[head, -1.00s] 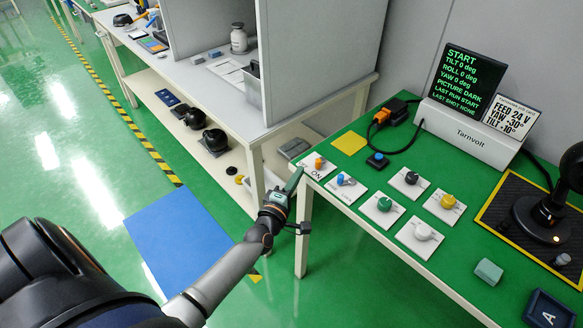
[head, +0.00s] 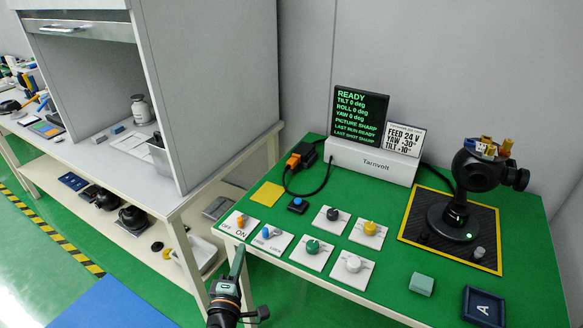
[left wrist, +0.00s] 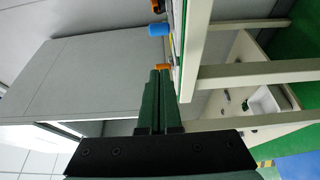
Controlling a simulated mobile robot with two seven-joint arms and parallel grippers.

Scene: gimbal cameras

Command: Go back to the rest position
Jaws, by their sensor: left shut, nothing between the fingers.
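My left gripper (head: 238,262) is in the lower middle of the head view, at the front left corner of the green bench. Its green fingers are together and empty, pointing up near the orange switch (head: 241,221) on its OFF/ON plate. In the left wrist view the shut fingers (left wrist: 160,75) point toward the orange knob (left wrist: 163,67), with the blue knob (left wrist: 158,30) beyond it. I cannot tell whether the fingertips touch the switch. The display (head: 360,113) reads READY, with tilt, roll and yaw at 0 deg. My right gripper is not in view.
The camera gimbal (head: 460,200) stands on a yellow-edged mat. A white table with a shelf (head: 150,215) stands left.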

